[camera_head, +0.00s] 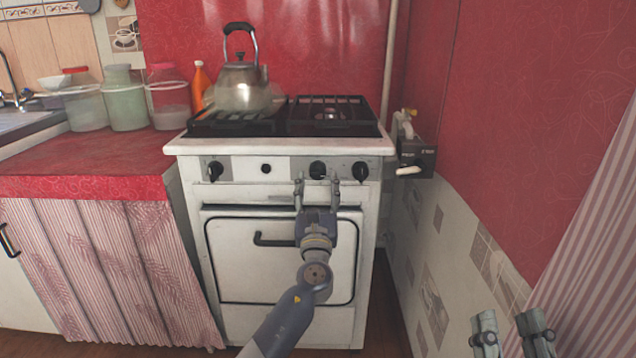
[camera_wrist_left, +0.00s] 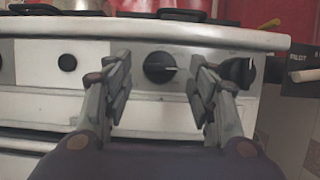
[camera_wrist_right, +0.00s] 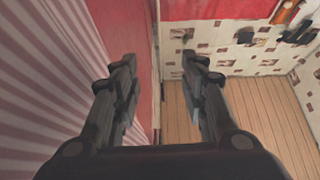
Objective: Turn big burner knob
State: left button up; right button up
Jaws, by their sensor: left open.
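The white stove's front panel (camera_head: 240,175) carries several black knobs. A knob (camera_head: 317,170) right of the panel's middle faces my left gripper (camera_head: 317,183). That gripper is open, with its fingertips either side of this knob. In the left wrist view the knob (camera_wrist_left: 159,67) shows whole between the fingers, with a light mark pointing right; no finger visibly touches it. Another knob (camera_head: 360,171) is just to the right, partly behind a finger in the left wrist view (camera_wrist_left: 237,72). A knob (camera_head: 215,171) is at the far left. My right gripper (camera_head: 510,335) is open and empty.
A kettle (camera_head: 240,85) stands on the left of the hob. A dark box with a valve (camera_head: 416,158) is on the wall right of the stove. A striped curtain (camera_wrist_right: 50,90) is near my right gripper.

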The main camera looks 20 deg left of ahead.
aim_at(318, 172)
pick_arm(q)
jog(key=shift+x, duration=1.35)
pick_arm(e)
jog(key=shift+s+d+r+t+y, duration=0.1)
jog(key=shift+s+r+t+y, duration=0.05)
jog(key=shift+s+r+t, duration=0.45)
jog(key=shift+s+r+t+y, duration=0.15)
jog(key=shift+s+r+t, duration=0.25)
jog(key=shift+r, duration=0.35)
pick_arm(q)
jog(key=shift+c, duration=0.4)
jog(key=c, duration=0.9)
